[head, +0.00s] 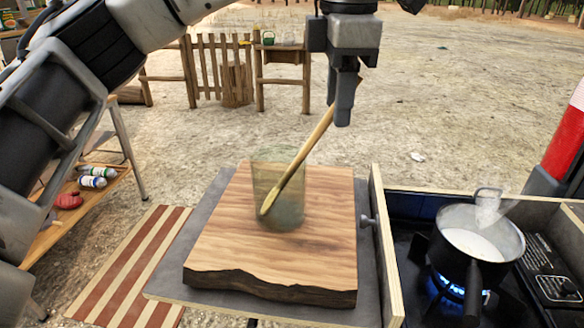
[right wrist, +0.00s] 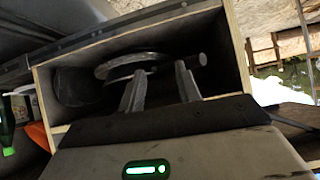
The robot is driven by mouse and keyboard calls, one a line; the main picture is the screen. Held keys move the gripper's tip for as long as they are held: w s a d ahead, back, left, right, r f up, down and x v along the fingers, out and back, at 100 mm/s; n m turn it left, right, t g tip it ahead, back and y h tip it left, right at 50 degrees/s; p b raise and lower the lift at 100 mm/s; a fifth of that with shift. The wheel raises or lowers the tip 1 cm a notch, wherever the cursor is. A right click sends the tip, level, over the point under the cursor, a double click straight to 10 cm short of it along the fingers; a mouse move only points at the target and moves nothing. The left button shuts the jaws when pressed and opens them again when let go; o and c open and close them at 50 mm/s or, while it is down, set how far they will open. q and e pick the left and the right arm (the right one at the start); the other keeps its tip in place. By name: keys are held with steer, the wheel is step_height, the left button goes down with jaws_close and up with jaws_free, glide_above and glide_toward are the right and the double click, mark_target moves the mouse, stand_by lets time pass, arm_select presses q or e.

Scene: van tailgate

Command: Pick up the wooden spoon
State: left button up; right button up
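The wooden spoon (head: 303,158) stands tilted in a greenish glass jar (head: 262,170), its lower end inside and its handle rising to the upper right. The jar stands on a thick wooden board (head: 230,250). My left gripper (head: 343,112) points down at the upper handle, which passes at its fingers and shows again just behind them. The fingers overlap in this view, so I cannot tell whether they are closed on the handle. My right gripper (right wrist: 158,82) shows in the right wrist view, its fingers apart with nothing visible between them.
A steaming pot (head: 470,245) sits on a lit gas burner at the right. A wooden side wall (head: 385,245) divides it from the board. In the right wrist view an open box compartment (right wrist: 243,65) holds dark round cookware (right wrist: 130,66) beyond the fingers.

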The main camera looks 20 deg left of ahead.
arm_select(q)
steer(key=shift+f, duration=0.65)
jaws_close()
steer(key=shift+r, duration=0.15)
